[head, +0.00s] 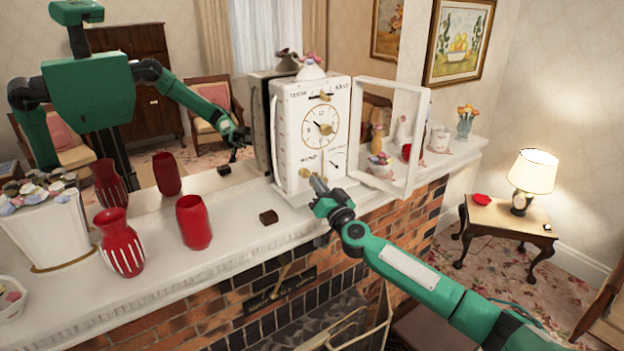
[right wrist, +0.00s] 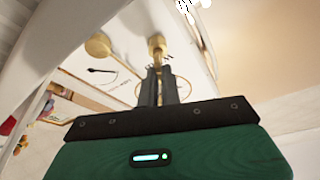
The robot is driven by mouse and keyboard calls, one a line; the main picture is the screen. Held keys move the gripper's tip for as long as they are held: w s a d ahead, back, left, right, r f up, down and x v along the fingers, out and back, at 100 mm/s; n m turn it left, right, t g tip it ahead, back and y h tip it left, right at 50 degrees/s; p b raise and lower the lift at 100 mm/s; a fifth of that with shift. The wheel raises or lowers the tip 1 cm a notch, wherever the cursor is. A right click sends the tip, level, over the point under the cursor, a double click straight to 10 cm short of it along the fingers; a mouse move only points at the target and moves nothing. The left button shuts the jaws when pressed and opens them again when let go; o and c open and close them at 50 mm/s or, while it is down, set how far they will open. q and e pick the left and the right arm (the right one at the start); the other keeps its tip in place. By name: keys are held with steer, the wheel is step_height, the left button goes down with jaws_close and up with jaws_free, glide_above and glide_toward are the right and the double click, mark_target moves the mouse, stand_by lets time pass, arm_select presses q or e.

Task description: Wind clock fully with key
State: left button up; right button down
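The white clock (head: 290,140) stands upright on the mantel, its framed door (head: 428,130) swung open to the right. Its face has a round dial with a brass piece (head: 325,128) at the centre, and a small dial at lower right near the word WIND. My right gripper (head: 318,184) is at the clock's lower front. Its fingers look closed around the stem of a brass key (head: 306,173), whose rounded end shows beyond the fingertips in the right wrist view (right wrist: 157,44). Another brass piece (right wrist: 98,45) is to its left there. The fingers hide part of the face.
Several ornaments and a flower vase (head: 465,122) are on the right. A mirror behind reflects my body. A lamp table (head: 507,218) is at right.

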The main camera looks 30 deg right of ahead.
steer(key=m+h, duration=0.1)
steer(key=m, duration=0.2)
steer(key=shift+a+r+m+g, duration=0.1)
steer(key=shift+m+g, duration=0.2)
steer(key=shift+m+h, duration=0.3)
steer(key=shift+m, duration=0.8)
steer(key=m+g+h, duration=0.1)
steer(key=m, duration=0.1)
steer(key=shift+m, duration=0.3)
steer(key=shift+m+g, duration=0.4)
steer(key=shift+m, duration=0.9)
steer(key=shift+r, duration=0.1)
steer(key=m+g, duration=0.1)
steer(key=m, duration=0.3)
steer(key=shift+m, duration=0.3)
steer(key=c, duration=1.1)
jaws_free()
